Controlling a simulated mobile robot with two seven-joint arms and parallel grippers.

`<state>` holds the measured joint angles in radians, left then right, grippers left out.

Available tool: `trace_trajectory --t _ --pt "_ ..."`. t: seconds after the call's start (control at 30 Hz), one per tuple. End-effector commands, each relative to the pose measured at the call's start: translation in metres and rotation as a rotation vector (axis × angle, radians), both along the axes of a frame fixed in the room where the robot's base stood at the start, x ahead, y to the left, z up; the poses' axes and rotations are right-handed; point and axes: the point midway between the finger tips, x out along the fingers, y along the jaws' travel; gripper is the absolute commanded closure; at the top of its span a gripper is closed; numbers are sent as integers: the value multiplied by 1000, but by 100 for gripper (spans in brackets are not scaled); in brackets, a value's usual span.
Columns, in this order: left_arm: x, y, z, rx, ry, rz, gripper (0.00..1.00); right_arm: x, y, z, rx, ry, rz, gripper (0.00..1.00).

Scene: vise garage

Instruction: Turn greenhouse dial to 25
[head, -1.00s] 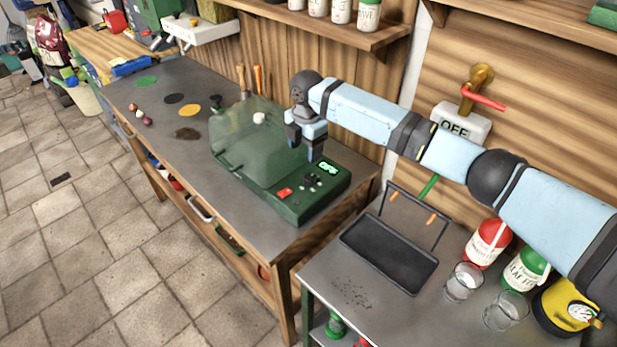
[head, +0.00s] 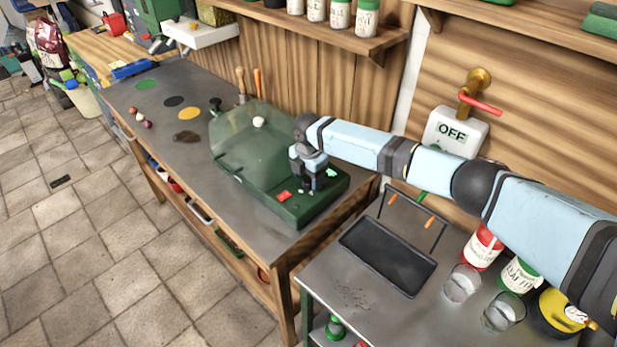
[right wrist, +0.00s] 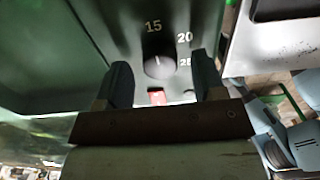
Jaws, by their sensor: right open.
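The greenhouse (head: 262,150) is a green box with a clear cover on the grey workbench, and its control panel is at its right end. In the right wrist view the dark round dial (right wrist: 158,67) shows among the marks 15, 20 and 25. Its light pointer line points up, between 15 and 20. My right gripper (head: 309,185) is over the panel and hides most of the dial in the head view. In the right wrist view its open fingers (right wrist: 160,85) stand on either side of the dial, apart from it. My left gripper is not in view.
A red button (head: 284,196) is on the panel, left of the gripper. A black tray (head: 388,256) lies on the nearer table at right, with glasses (head: 463,283) and bottles beside it. An OFF box (head: 453,132) is on the wall behind my arm.

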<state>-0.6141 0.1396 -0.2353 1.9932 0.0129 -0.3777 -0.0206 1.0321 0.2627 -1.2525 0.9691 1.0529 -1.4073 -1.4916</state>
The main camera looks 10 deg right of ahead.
Motion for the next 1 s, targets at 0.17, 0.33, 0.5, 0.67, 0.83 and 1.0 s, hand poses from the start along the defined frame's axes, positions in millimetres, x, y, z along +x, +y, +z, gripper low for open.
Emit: trace_trajectory --t 0.17,0.33,0.5,0.67,0.83,1.0 --pt "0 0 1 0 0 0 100 0 0 -9 0 0 -1 37" --pt "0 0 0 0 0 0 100 0 0 -9 0 0 -1 37" --pt "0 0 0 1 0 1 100 0 0 -9 0 0 -1 60" --pt "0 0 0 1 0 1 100 0 0 -9 1 -1 -1 86" --pt "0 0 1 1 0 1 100 0 0 -9 1 -1 -9 86" --pt "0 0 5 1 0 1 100 0 0 -8 1 -1 -55 86"
